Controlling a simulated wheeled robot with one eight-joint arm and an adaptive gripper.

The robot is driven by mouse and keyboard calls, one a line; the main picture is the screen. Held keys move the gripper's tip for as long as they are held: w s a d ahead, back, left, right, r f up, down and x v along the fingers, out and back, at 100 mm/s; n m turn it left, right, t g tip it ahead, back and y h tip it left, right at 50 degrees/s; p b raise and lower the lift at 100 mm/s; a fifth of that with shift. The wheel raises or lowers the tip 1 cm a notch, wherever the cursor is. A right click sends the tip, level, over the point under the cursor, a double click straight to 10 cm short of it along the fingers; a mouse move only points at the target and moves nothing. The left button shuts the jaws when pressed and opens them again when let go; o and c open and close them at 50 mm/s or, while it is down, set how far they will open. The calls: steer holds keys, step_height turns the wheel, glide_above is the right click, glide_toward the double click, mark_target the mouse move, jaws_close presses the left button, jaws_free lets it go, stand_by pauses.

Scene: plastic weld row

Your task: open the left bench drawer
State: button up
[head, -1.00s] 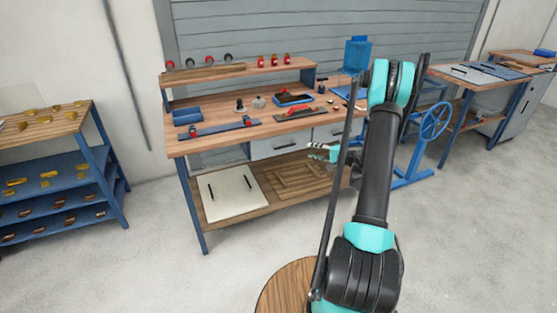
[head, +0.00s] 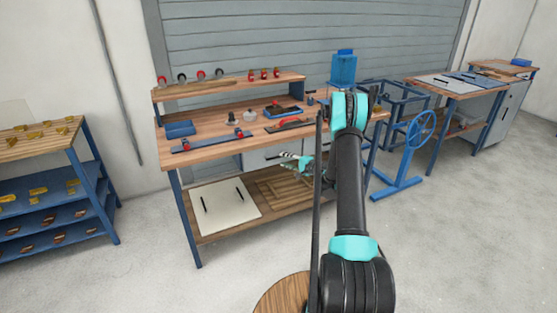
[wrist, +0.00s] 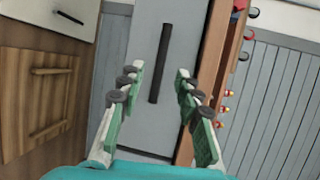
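The left bench drawer (head: 258,158) is a grey front under the workbench top, partly hidden by my gripper in the head view. It looks closed. In the wrist view its grey front (wrist: 142,120) fills the middle, with a long dark bar handle (wrist: 162,60) on it. My gripper (wrist: 160,70) is open and empty, its green and white fingers on either side of the handle in that view. The gap left to the handle is hard to judge. In the head view my gripper (head: 291,160) is in front of the drawers, below the bench top. The right drawer is mostly hidden by my arm.
The wooden bench top (head: 205,150) overhangs the drawers and carries clamps and trays. Below, a lower shelf holds a white panel (head: 225,207) with dark handles and a wooden panel (wrist: 40,90). Floor in front is open.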

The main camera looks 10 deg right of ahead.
steer(key=shift+x, duration=2.5)
jaws_close()
